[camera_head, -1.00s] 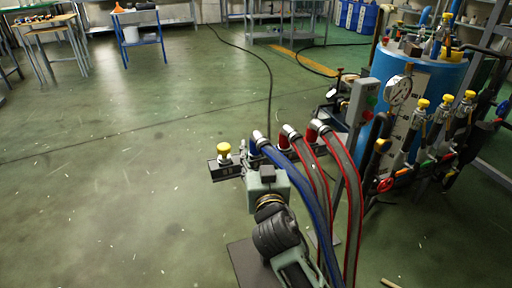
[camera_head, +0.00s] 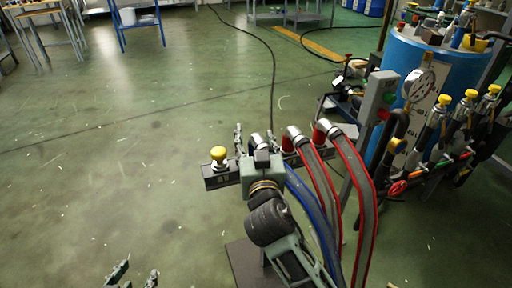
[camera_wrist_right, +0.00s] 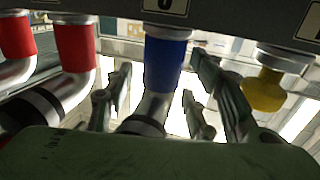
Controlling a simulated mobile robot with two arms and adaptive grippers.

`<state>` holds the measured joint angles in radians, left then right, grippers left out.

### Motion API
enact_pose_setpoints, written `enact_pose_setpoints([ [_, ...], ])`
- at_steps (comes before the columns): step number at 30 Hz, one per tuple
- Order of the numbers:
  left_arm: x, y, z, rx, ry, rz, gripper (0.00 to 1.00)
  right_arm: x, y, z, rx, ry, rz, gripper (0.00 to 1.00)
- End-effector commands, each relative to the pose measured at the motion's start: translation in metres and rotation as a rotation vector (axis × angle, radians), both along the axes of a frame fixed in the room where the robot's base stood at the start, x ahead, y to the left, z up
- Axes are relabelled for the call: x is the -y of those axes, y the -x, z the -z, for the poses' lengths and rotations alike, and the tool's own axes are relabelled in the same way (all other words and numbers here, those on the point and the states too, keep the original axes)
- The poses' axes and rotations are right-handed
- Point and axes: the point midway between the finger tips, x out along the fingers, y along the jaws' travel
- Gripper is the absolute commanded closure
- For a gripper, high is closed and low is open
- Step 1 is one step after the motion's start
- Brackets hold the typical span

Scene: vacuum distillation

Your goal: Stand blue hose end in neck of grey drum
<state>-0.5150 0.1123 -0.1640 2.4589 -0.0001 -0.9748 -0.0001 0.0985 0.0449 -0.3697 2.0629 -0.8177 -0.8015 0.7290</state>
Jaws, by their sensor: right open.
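The blue hose (camera_head: 306,194) curves down from a dark manifold bar in the head view. Its end, a metal elbow with a blue collar (camera_wrist_right: 167,64), hangs under the bar in the right wrist view. My right gripper (camera_head: 254,138) is at this hose end. In the right wrist view its open fingers (camera_wrist_right: 160,100) stand on either side of the collar and elbow, with gaps visible on both sides. My left gripper (camera_head: 135,274) shows only its fingertips at the bottom edge of the head view, spread apart and empty. I cannot make out a grey drum in either view.
Two red-striped hoses with red collars (camera_wrist_right: 78,46) hang beside the blue one. A yellow knob (camera_head: 218,156) is on the bar's other side. A blue vessel (camera_head: 455,72) with gauge, valves and pipes stands at right.

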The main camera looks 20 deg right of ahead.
Motion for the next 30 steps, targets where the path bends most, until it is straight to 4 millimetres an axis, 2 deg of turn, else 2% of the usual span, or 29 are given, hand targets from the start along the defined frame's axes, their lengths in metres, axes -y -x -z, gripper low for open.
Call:
enact_pose_setpoints([
  [8,0.0009,0.0026,0.0023,-0.005,0.002,0.002,0.6,-0.0001,0.0004,0.0003,-0.001,0.0,0.0,0.51],
  [24,-0.0002,0.0036,0.0031,-0.009,-0.002,0.003,0.6,0.0001,0.0002,0.0003,-0.001,0.001,0.001,0.99],
  [30,-0.0006,0.0035,0.0028,-0.008,-0.004,0.002,0.6,0.0002,0.0002,-0.0014,0.003,0.002,0.001,1.0],
])
